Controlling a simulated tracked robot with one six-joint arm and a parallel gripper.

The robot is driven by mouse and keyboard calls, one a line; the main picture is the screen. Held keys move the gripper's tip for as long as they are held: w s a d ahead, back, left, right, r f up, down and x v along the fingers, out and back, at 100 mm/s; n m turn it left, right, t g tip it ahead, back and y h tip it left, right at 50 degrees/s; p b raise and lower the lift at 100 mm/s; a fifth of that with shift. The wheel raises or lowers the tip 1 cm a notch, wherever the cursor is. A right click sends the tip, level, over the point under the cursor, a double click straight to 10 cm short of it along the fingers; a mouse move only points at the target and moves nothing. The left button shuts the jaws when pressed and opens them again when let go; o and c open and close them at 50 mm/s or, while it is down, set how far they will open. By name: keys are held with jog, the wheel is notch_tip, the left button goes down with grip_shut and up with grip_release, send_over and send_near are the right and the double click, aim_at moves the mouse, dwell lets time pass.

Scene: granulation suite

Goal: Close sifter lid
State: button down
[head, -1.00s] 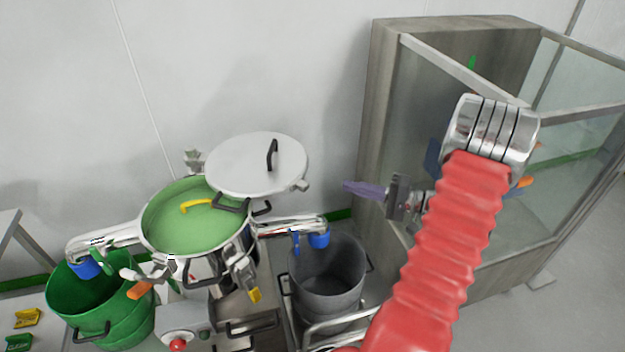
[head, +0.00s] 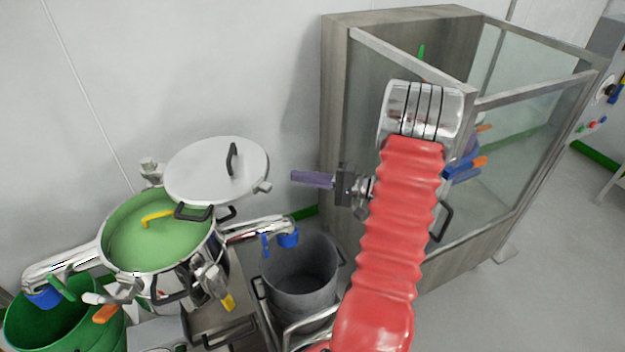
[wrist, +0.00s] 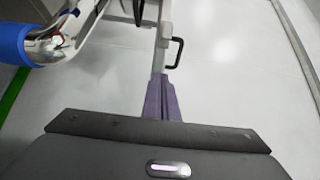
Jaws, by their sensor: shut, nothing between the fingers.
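The sifter (head: 185,262) stands at the left in the head view, its round green-looking mesh (head: 150,240) uncovered. Its white lid (head: 205,172) with a black handle is swung out to the upper right, overlapping only the rim's back right edge. My gripper (head: 294,176) has purple fingers that point left, to the right of the lid and apart from it. The fingers are shut and empty. In the wrist view the purple fingers (wrist: 163,100) lie together over pale floor. A yellow handle (head: 157,215) shows over the mesh.
A green bin (head: 45,325) stands under the sifter's left spout, and a grey bin (head: 300,272) under its right spout with a blue end (head: 288,237). A glass-walled cabinet (head: 345,105) stands behind my arm. Open floor (head: 560,290) lies at the right.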

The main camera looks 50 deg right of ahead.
aim_at(263, 180)
jog(key=w+a, duration=0.1)
jog(key=a, duration=0.1)
jog(key=w+a, duration=0.2)
jog(key=a, duration=0.1)
jog(key=shift+w, duration=0.2)
jog(key=shift+s+a, duration=0.15)
jog(key=shift+a, duration=0.4)
jog(key=shift+a, duration=0.15)
